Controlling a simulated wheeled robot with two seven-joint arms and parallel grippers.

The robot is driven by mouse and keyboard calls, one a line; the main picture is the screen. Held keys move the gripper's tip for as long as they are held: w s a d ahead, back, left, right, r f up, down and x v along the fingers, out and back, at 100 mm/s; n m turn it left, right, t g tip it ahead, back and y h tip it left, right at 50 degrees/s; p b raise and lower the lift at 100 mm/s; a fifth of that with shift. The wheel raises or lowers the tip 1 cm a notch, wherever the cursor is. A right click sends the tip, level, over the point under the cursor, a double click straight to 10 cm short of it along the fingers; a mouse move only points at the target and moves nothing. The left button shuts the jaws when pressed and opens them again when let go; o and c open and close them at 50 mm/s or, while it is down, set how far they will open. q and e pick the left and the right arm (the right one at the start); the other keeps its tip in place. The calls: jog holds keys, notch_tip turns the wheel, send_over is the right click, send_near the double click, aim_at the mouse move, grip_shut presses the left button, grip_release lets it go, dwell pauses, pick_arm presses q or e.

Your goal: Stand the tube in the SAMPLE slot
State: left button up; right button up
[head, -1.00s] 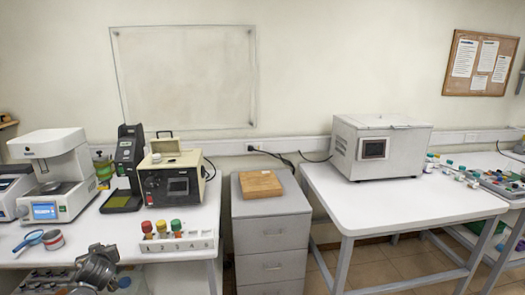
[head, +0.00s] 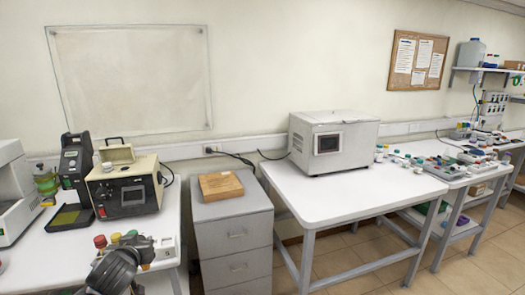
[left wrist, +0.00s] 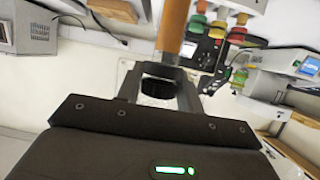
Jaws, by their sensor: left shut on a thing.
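The tube (left wrist: 172,28) is amber-brown and sits between the fingers of my left gripper (left wrist: 165,72) in the left wrist view. Its upper end runs out of that picture. In the head view my left gripper (head: 140,250) is at the bottom left, in front of the white rack (head: 167,248), and covers much of it. The rack holds tubes with red, orange and green caps (head: 116,238). I cannot read the slot labels, so I cannot tell which slot is SAMPLE. My right gripper is not in view.
A cream and black instrument (head: 125,187) stands behind the rack, with a dark device (head: 76,165) left of it. A grey cabinet (head: 235,225) bears a wooden block (head: 221,186). The right table (head: 345,195) carries a grey box machine (head: 333,143) and has bare room in front.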

pick_arm(q)
jog(key=s+d+r+m+h, duration=0.2)
jog(key=s+d+r, duration=0.1)
jog(key=d+r, duration=0.3)
jog(key=s+d+r+m+h, duration=0.1)
jog(key=s+d+r+h, duration=0.2)
jog(key=d, duration=0.5)
jog(key=shift+t+y, duration=0.3)
jog(key=shift+y, duration=0.3)
jog(key=f+b, duration=0.4)
jog(key=b, duration=0.1)
jog(key=shift+s+f+b, duration=0.2)
jog(key=shift+f+b, duration=0.05)
jog(key=shift+b, duration=0.05)
